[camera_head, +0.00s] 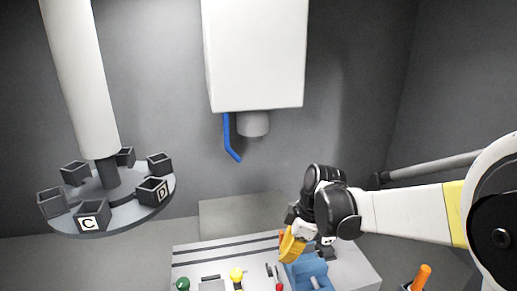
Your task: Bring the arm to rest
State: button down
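My arm (408,211), white with a yellow band, reaches in from the right edge to a black wrist. My gripper (292,246) hangs from the wrist, tilted down and left, with a yellow-orange finger part showing. It is over or just beside a blue bin (312,268) on the bench. The gap between its fingers is not visible, and I see no object clearly held. The wrist and gripper hide part of the bin and the bench behind them.
A light bench (205,265) carries a green knob (182,284), a yellow knob (236,274) and a red-tipped tool (280,286). An orange handle (421,277) stands at lower right. A round carousel (130,208) with several dark boxes is left. A white cabinet (255,55) with a blue hose (229,138) hangs above.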

jog(key=s+d+m+t+h+b, duration=0.1)
jog(key=s+d+m+t+b, duration=0.2)
jog(key=s+m, duration=0.5)
jog(key=s+d+m+t+h+b, duration=0.2)
jog(key=s+d+m+t+b, duration=0.1)
jog(key=s+d+m, duration=0.4)
jog(key=shift+s+d+m+t+b, duration=0.35)
jog(key=shift+s+m+b, duration=0.25)
jog(key=shift+s+b, duration=0.4)
